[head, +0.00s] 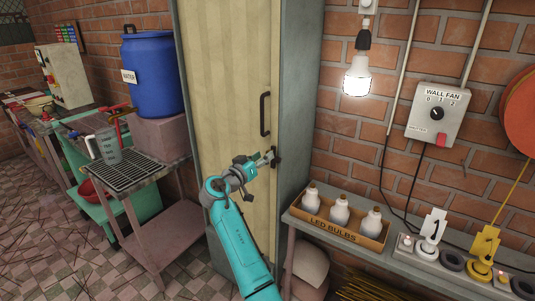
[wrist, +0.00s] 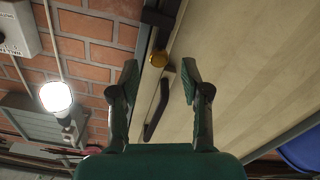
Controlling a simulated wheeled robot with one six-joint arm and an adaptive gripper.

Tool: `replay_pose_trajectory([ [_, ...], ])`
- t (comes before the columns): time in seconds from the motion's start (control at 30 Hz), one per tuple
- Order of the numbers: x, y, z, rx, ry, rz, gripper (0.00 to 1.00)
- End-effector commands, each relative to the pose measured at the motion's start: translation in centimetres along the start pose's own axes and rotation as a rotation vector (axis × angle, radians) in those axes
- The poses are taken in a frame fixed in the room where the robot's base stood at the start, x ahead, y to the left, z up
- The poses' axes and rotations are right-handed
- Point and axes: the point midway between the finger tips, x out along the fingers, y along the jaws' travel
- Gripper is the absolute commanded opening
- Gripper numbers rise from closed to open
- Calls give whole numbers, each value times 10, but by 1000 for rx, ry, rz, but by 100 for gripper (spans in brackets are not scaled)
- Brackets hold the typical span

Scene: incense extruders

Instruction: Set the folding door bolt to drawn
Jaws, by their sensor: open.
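The folding door (head: 222,70) is a tall cream panel and stands closed in its grey frame. Its dark bolt (head: 276,157) sits low on the door's right edge, below the black pull handle (head: 264,114). In the wrist view the bolt shows as a dark bar (wrist: 158,17) with a round brass knob (wrist: 159,59). My gripper (head: 267,159) is open at the bolt. In the wrist view my gripper (wrist: 159,73) has its fingers spread, with the knob in line between the tips. I cannot tell whether they touch it, or how the bolt is set.
The pull handle (wrist: 158,106) also shows between my fingers in the wrist view. Right of the door, a bench carries a box of LED bulbs (head: 336,218) under a lit hanging bulb (head: 356,84). Left are a blue water barrel (head: 152,75) and a rack cart (head: 135,176).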

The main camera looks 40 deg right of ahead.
Motion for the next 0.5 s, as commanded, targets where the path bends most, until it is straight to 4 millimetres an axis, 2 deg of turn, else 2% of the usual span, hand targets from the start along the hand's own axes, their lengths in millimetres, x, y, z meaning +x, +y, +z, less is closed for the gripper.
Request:
replay_pose_trajectory([
  [0.03, 9, 1, 0, 0, -1, 3, 47],
  [0.2, 28, 0, 0, 0, 0, 1, 47],
  [0.5, 37, 0, 0, 0, 0, 0, 47],
])
